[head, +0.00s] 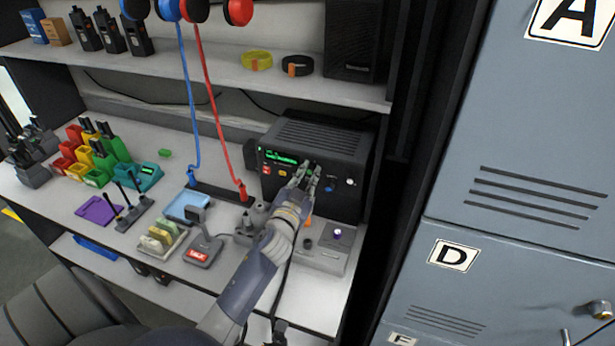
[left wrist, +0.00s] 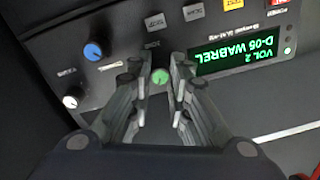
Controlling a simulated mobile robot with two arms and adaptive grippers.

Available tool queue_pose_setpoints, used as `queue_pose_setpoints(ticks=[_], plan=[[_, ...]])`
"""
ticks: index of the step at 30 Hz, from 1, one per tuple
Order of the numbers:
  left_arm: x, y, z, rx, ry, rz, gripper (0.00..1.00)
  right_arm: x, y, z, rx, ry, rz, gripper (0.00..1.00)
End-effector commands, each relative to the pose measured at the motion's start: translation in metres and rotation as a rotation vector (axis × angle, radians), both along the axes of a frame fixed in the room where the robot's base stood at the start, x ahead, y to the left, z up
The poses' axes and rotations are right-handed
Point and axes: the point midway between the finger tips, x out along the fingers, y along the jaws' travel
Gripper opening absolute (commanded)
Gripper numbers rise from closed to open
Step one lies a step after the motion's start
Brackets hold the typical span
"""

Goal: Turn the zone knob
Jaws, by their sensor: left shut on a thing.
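The black radio unit (head: 322,136) stands on the desk under the shelf, its front panel turned to me. Its lit green display (left wrist: 245,50) appears upside down in the left wrist view and reads "VOL 2" and "D-05 WABREL". My left gripper (head: 307,178) is at the front panel. In the left wrist view its fingertips (left wrist: 161,84) are closed on both sides of a small green knob (left wrist: 160,75). A blue knob (left wrist: 93,51) and a white knob (left wrist: 70,102) sit beside it, apart from the fingers. I cannot read the knob labels clearly.
A grey box with a lit button (head: 322,252) stands in front of the radio. Red and blue cords (head: 212,105) hang left of it. Chargers with coloured handsets (head: 95,150) fill the desk's left. Grey lockers (head: 520,240) close off the right.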

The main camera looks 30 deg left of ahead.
Motion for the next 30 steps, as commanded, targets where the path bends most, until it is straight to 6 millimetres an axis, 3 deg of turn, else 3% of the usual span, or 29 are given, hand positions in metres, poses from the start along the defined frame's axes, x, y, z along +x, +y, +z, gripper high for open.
queue_pose_setpoints(ticks=[15,30], plan=[[-0.0003,0.0008,-0.0012,0.378,0.092,0.001,0.00,0.0008,0.0004,-0.0074,0.000,-0.001,0.000,0.00],[-0.0004,0.0007,-0.0009,0.504,0.122,0.000,0.00,0.0008,0.0046,-0.0089,0.006,-0.001,-0.003,0.00]])
